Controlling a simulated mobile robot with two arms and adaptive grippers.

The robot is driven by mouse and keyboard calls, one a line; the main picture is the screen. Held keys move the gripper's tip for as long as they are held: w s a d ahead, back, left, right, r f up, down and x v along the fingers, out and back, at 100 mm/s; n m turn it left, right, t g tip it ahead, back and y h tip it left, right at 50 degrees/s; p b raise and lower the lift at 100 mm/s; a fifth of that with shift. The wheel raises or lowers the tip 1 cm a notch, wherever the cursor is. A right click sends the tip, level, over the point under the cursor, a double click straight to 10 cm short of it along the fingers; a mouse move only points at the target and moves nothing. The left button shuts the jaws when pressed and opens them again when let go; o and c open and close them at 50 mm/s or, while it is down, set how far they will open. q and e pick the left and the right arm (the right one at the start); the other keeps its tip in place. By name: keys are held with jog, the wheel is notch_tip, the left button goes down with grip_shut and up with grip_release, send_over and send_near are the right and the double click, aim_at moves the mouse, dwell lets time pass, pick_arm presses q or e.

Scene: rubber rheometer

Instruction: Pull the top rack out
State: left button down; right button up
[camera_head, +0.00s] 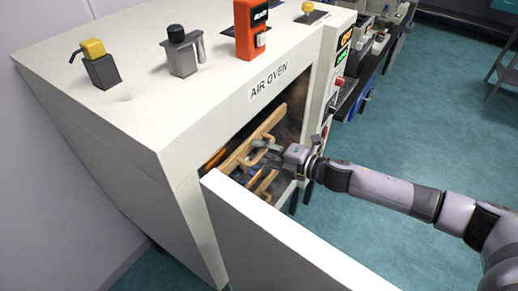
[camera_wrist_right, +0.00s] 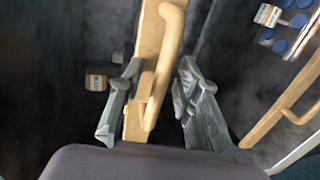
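The top rack (camera_head: 238,155) sits inside the open air oven (camera_head: 105,105), with its tan front bar and handle showing. My right gripper (camera_head: 264,148) reaches in from the right at this handle. In the right wrist view, the rack's tan handle (camera_wrist_right: 172,50) runs between the two spread fingers of the right gripper (camera_wrist_right: 155,105). The left finger overlaps the bar's edge; whether it touches is unclear. The right finger stands apart from the handle. My left gripper is not in view.
The oven door (camera_head: 290,245) stands open in front of the rack. A lower rack (camera_wrist_right: 290,105) with a tan handle and blue-topped items (camera_wrist_right: 280,47) shows in the wrist view. Several devices, including an orange one (camera_head: 251,28), stand on the oven.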

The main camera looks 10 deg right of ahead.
jog(key=shift+s+d, duration=0.1)
jog(key=shift+s, duration=0.05)
grip_shut()
dwell(0.7)
